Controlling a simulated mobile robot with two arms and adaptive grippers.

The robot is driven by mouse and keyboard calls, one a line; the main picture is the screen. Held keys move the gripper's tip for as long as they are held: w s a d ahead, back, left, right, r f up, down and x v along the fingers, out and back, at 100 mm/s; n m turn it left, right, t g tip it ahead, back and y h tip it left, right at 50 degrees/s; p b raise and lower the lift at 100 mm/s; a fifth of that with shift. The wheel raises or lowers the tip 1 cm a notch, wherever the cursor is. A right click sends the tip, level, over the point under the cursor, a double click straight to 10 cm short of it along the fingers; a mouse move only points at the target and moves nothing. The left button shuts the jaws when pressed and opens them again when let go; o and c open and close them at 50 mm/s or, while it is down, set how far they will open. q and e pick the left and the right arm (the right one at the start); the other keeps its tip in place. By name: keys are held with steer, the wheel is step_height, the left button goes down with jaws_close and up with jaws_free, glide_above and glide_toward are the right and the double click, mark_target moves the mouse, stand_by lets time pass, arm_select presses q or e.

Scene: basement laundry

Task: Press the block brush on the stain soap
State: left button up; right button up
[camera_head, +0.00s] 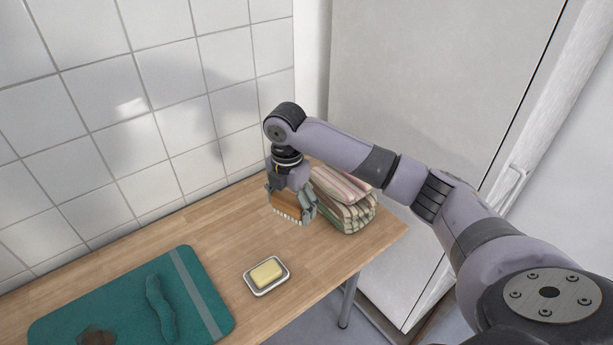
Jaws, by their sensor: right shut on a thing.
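The block brush (287,206), with a brown wooden body and pale bristles facing down, is held in my right gripper (292,200). The gripper is shut on it, above the table and clear of its surface as far as I can tell. The stain soap (267,273) is a pale yellow bar lying in a small white dish (283,282) on the wooden table. The brush is behind and slightly right of the soap, apart from it. My left gripper does not show.
Folded striped cloths (352,210) are stacked just right of the brush, near the table's right end. A teal mat or cloth (103,305) with a rolled teal piece (160,308) and a brown stain (97,337) lies at front left. The wooden table (222,245) is bare between.

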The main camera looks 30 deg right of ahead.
mark_target(266, 271)
arm_select(q)
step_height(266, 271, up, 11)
steer(key=p, duration=0.8)
arm_select(e)
steer(key=s+a+f+n, duration=0.1)
steer(key=a+f+n, duration=0.1)
steer(key=a, duration=0.1)
steer(key=s+a+f+n, duration=0.1)
steer(key=a+f+n, duration=0.1)
steer(key=a, duration=0.1)
steer(key=s+a+f+n, duration=0.1)
steer(key=a+f+n, duration=0.1)
steer(key=a, duration=0.1)
steer(key=shift+a+f, duration=0.15)
steer(key=shift+a, duration=0.25)
step_height(266, 271, down, 6)
steer(key=b, duration=0.5)
steer(key=shift+b, duration=0.3)
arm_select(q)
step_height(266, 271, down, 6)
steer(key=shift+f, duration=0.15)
arm_select(e)
steer(key=shift+r, duration=0.2)
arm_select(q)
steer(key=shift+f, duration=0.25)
arm_select(e)
steer(key=shift+f, duration=0.5)
